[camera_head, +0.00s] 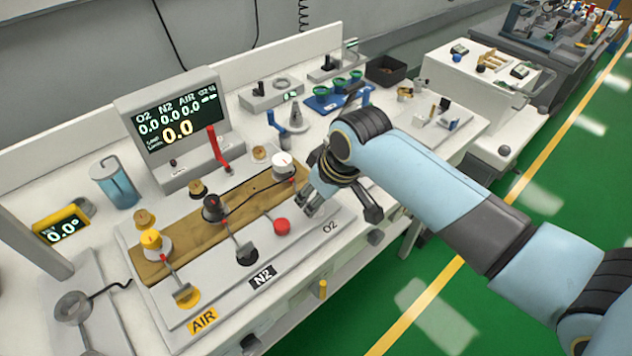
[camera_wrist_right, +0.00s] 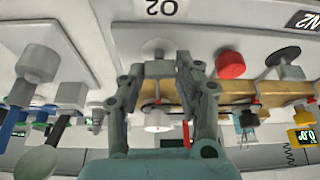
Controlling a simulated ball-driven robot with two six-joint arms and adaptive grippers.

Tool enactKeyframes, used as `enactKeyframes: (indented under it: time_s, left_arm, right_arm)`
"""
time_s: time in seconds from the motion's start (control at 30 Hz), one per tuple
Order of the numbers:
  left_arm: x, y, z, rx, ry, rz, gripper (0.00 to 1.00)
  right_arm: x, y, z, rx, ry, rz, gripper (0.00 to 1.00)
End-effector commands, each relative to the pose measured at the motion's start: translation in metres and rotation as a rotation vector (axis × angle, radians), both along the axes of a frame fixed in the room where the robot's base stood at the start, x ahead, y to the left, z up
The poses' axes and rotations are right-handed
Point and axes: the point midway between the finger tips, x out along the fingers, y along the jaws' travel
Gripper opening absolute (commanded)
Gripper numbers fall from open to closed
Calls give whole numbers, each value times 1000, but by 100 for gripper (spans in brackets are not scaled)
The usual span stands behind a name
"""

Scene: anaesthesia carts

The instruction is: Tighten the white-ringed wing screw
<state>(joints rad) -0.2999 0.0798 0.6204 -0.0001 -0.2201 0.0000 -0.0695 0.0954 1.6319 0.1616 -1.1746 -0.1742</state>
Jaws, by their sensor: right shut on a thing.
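My right gripper (camera_head: 309,201) comes in from the right over the O2 end of the panel on the cart. In the right wrist view its fingers (camera_wrist_right: 159,75) are shut on the grey wing of the white-ringed wing screw (camera_wrist_right: 158,67). The pale ring (camera_wrist_right: 158,45) shows just beyond the wing, against the panel by the O2 label (camera_wrist_right: 160,7). In the head view the gripper hides this screw. The white knob (camera_head: 283,165) on the wooden strip stands behind the gripper. My left gripper is not in view.
The black-ringed N2 wing screw (camera_head: 245,250) and yellow-ringed AIR wing screw (camera_head: 184,294) stand to the left. A red button (camera_head: 282,226) sits close to the gripper. The display (camera_head: 178,120) reads zeros. A blue tray (camera_head: 335,98) with green cups stands behind.

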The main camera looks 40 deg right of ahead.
Motion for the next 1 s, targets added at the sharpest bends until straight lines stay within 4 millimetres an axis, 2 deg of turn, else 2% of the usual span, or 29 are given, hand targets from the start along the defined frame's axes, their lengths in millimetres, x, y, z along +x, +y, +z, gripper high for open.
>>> enactKeyframes:
  time_s: [0.53, 0.57, 0.7, 1.0]
  left_arm:
    - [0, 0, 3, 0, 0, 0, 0]
    - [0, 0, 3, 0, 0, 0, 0]
    - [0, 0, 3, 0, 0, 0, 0]
    - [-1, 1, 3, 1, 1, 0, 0]
  right_arm:
    - [1, 0, 1, 0, -3, -23, 1]
    - [1, 0, 1, 0, -3, -23, 37]
    - [1, 0, 1, 0, -2, -23, 55]
    - [0, 0, 2, -1, -1, -22, 56]
